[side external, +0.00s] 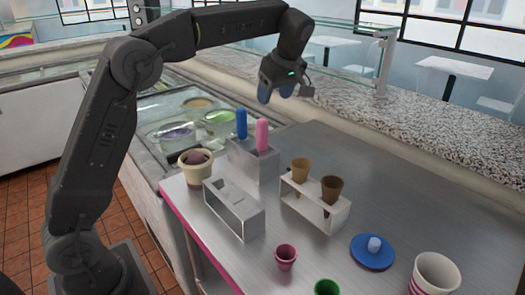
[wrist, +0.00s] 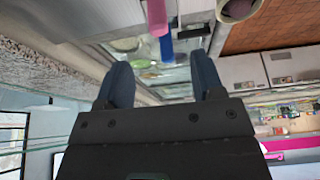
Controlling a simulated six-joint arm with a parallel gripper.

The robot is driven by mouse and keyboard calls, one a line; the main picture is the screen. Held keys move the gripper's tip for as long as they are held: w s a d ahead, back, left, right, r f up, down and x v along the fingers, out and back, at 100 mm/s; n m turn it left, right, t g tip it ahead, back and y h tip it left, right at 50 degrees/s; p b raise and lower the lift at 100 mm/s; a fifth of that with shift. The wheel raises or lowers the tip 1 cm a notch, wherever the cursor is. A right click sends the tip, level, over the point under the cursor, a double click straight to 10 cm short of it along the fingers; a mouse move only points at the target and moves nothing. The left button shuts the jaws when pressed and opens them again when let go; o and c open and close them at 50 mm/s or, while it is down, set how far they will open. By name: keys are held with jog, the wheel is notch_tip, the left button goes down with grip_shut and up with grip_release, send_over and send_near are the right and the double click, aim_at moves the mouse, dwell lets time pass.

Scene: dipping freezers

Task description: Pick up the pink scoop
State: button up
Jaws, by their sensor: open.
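The pink scoop (side external: 262,135) stands upright in a grey metal holder (side external: 250,165) on the steel counter, its handle pointing up, next to a blue scoop (side external: 241,124). The lower ends of both scoops are hidden in the holder. In the wrist view the pink handle (wrist: 157,17) shows at the top, with the blue handle (wrist: 166,46) just beyond it. My gripper (side external: 275,92) is open and empty, above and behind the scoops and a little to the right, apart from them. Its two blue fingers (wrist: 164,82) show spread in the wrist view.
An empty metal rack (side external: 235,208) and a rack with two cones (side external: 315,202) stand in front of the holder. A tub with brown contents (side external: 195,168) is at left. The counter's right back area is clear.

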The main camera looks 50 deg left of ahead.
aim_at(265, 124)
jog(key=x, duration=1.4)
jog(key=shift+w+a, duration=0.1)
jog(key=shift+w, duration=0.2)
jog(key=shift+c, duration=0.4)
jog(key=shift+r, duration=0.1)
grip_shut()
